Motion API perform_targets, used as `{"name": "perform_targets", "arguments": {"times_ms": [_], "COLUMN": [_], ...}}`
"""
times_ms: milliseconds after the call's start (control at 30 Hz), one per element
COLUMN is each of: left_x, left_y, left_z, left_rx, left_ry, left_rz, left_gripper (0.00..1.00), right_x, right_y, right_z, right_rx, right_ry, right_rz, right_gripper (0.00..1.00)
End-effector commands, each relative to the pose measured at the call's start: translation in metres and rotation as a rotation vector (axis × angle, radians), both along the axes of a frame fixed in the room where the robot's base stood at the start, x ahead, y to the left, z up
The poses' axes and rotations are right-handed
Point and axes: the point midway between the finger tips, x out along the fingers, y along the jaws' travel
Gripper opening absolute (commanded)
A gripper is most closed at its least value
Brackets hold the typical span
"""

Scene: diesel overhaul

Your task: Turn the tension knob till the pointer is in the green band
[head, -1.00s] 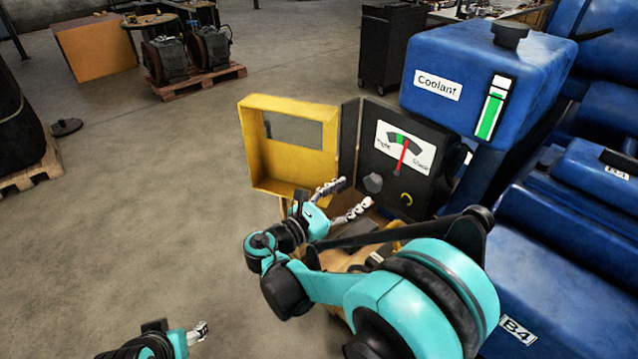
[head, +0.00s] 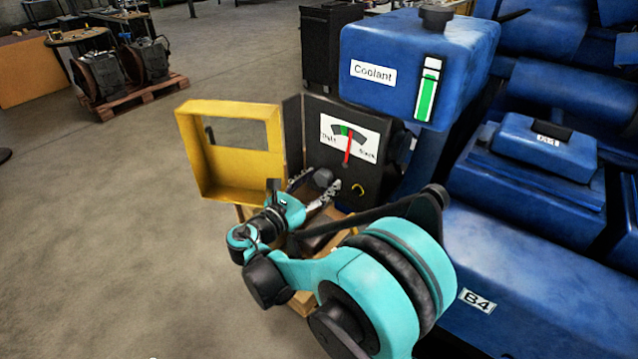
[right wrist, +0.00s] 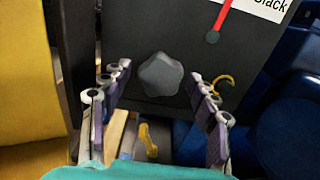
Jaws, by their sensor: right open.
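The tension knob (right wrist: 161,74) is a dark grey lobed knob on the front of a black box, below the gauge (head: 349,137). It also shows partly in the head view (head: 323,177). The gauge is white with a green band (head: 345,131) near its top; "Slack" is at its right. The red pointer (head: 348,149) stands nearly upright, just right of the green band. My right gripper (right wrist: 158,76) is open, with its fingers on either side of the knob and gaps between. Contact is not visible. My left gripper is out of view.
An open yellow door (head: 190,150) with a window stands left of the box. A yellow hook-like part (right wrist: 224,79) sits right of the knob, close to the right finger. A blue coolant tank (head: 400,60) is above, blue engine parts right.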

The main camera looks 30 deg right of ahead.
Motion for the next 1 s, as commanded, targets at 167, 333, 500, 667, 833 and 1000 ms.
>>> {"name": "perform_targets", "arguments": {"times_ms": [167,333,500,667,833,1000], "left_x": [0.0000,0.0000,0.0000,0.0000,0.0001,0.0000], "left_y": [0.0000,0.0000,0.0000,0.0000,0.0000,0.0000], "left_z": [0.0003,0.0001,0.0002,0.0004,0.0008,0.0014], "left_rx": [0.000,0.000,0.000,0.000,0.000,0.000], "left_ry": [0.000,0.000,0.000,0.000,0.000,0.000], "left_rz": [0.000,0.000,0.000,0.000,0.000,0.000], "left_gripper": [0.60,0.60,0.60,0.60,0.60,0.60], "right_x": [-0.0001,-0.0001,-0.0001,-0.0001,0.0002,0.0004], "right_y": [0.0003,0.0003,0.0003,0.0003,0.0004,0.0005], "right_z": [0.0002,0.0001,0.0001,0.0001,0.0002,0.0003], "right_rx": [0.000,0.000,0.002,0.015,0.047,0.099], "right_ry": [0.000,0.000,-0.005,-0.036,-0.115,-0.240], "right_rz": [0.000,0.000,0.000,0.000,0.000,0.000], "right_gripper": [0.42,0.10,0.10,0.10,0.10,0.10]}}
